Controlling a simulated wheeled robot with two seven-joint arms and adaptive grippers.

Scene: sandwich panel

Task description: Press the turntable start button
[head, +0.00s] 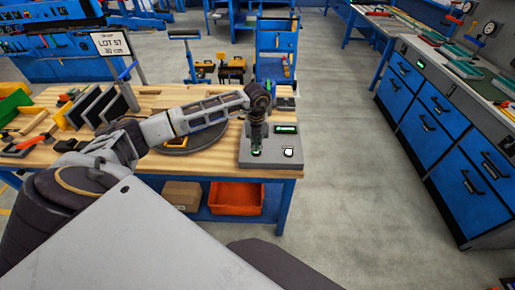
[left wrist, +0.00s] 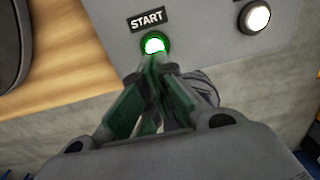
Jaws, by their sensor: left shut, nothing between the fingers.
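The grey control box (head: 283,160) sits at the right front corner of the wooden workbench. In the left wrist view, a START label (left wrist: 147,19) stands above the round green-lit start button (left wrist: 154,44). A white button (left wrist: 257,18) is to its right. My left gripper (left wrist: 159,60) is shut and empty, its fingertips at the lower edge of the green button; I cannot tell if they touch it. In the head view my left gripper (head: 256,145) points down over the box. The round turntable (head: 188,141) lies left of the box, partly hidden by my left arm. My right gripper is not in view.
Dark panels in a rack (head: 97,106) and a LOT 57 sign (head: 110,44) stand on the bench's left. An orange bin (head: 235,197) and a cardboard box (head: 182,195) sit on the lower shelf. Blue drawer cabinets (head: 425,110) line the right; the floor between is clear.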

